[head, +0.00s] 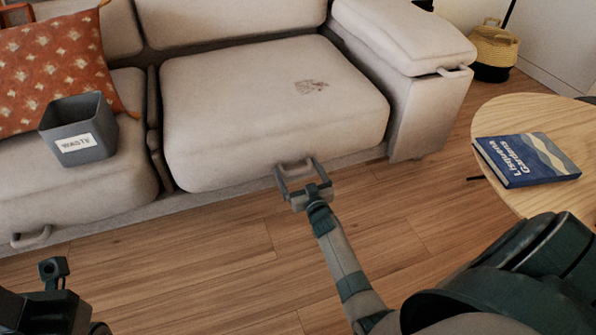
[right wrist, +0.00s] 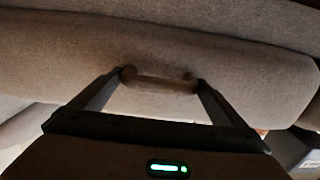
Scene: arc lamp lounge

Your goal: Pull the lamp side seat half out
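The right-hand seat (head: 250,105) of the pale sofa bears a dark mark on top and has a loop handle (head: 290,164) at its front edge. The handle also shows in the right wrist view (right wrist: 160,83). My right gripper (head: 299,167) is open at this handle. In the right wrist view its two fingertips (right wrist: 162,78) stand wide apart at the handle's two ends; whether they touch it I cannot tell. My left gripper (head: 54,270) is low at the left edge, away from the sofa, its finger opening unclear.
A grey waste bin (head: 87,140) and an orange cushion (head: 50,65) are on the left seat. A round wooden table (head: 510,115) with a blue book (head: 525,160) stands at right. A basket (head: 492,50) is behind. The floor before the sofa is clear.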

